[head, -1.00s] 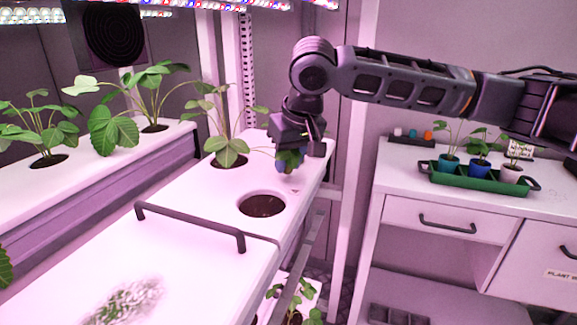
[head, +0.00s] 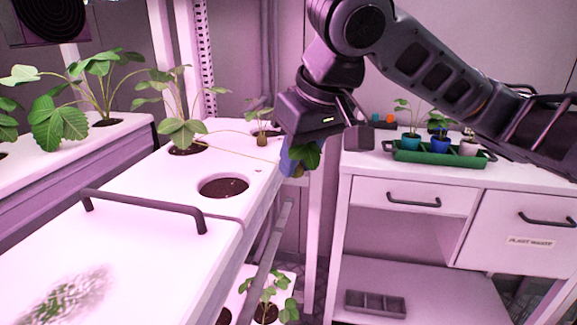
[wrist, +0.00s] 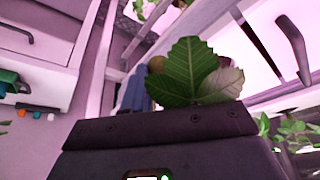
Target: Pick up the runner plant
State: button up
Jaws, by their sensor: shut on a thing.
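The runner plant (head: 306,153) shows as a small bunch of green leaves under my gripper (head: 298,160). My gripper is shut on it, just off the right edge of the white rack top. A thin runner line seems to lead from the larger potted strawberry plant (head: 182,130) towards it. In the wrist view the runner plant's leaf (wrist: 188,72) spreads beyond the dark gripper body. Blue parts (wrist: 135,93) show beside the leaf; I cannot tell whether they are fingers. The plant's base is hidden.
An empty-looking soil hole (head: 223,187) is in the rack top, behind a dark handle (head: 145,199). A small plant (head: 262,128) stands at the far end. A green tray (head: 440,155) with several pots stands on the right cabinet. Lower plants (head: 265,290) grow below the rack.

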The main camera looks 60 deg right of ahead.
jog(key=shift+s+a+f+b, duration=0.25)
jog(key=shift+s+f+b, duration=0.25)
jog(key=shift+b, duration=2.2)
jog(key=b, duration=0.1)
jog(key=s+b, duration=0.1)
jog(key=b, duration=0.1)
jog(key=shift+s+a+r, duration=0.2)
jog(key=shift+a+r, duration=0.1)
jog(key=shift+r, duration=0.1)
jog(key=shift+r, duration=0.1)
jog(key=shift+o, duration=1.4)
jog(key=c, duration=0.3)
